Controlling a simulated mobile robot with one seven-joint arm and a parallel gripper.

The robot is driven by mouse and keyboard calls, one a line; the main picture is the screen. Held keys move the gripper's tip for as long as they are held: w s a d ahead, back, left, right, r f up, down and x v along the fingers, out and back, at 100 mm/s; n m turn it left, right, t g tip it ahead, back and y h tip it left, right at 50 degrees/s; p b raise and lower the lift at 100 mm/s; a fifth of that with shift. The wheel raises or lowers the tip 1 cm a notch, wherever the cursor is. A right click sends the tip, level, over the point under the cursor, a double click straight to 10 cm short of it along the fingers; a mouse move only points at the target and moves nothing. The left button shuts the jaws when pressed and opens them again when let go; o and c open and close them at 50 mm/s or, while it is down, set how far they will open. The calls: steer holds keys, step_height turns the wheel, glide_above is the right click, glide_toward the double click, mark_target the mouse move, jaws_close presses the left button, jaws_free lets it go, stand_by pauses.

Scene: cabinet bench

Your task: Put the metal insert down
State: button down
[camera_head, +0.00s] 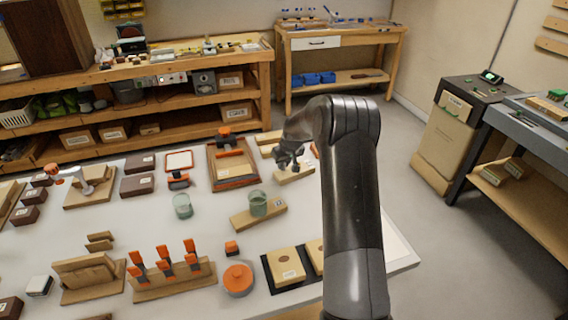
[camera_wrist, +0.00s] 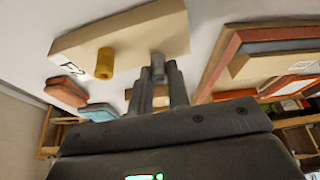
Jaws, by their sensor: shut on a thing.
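My gripper (camera_head: 287,160) is at the far right part of the white table, low over a pale wooden block (camera_head: 294,175). In the wrist view my gripper (camera_wrist: 164,75) is shut on a small grey metal insert (camera_wrist: 157,60), whose end shows at the fingertips. Behind the insert is the pale wooden block (camera_wrist: 130,33) with a printed label. A brass-coloured cylinder (camera_wrist: 104,62) stands on that block, left of the grey insert. I cannot tell whether the grey insert touches the block. The head view does not show the insert clearly.
A wooden tray with orange edging (camera_head: 233,165) lies left of my gripper. A green glass cup (camera_head: 258,204) on a wooden board and another green cup (camera_head: 183,206) stand nearer. In the wrist view, a reddish block (camera_wrist: 66,92) and a blue one (camera_wrist: 98,112) lie at left.

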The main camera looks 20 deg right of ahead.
steer(key=shift+f, duration=0.15)
steer(key=c, duration=1.4)
jaws_free()
steer(key=shift+o, duration=0.2)
steer(key=a+v, duration=0.1)
steer(key=v, duration=1.1)
steer(key=s+a+r+h, duration=0.1)
steer(key=s+a+r, duration=0.3)
steer(key=s+r, duration=0.45)
steer(key=s+a+r, duration=0.4)
steer(key=s+r, duration=0.3)
steer(key=s, duration=0.3)
steer(key=s+a+m, duration=0.1)
steer(key=s, duration=1.2)
steer(key=s+a+m+t, duration=0.1)
steer(key=s+a, duration=0.1)
steer(key=s, duration=1.1)
steer(key=shift+a+r, duration=0.25)
steer(key=shift+a, duration=0.05)
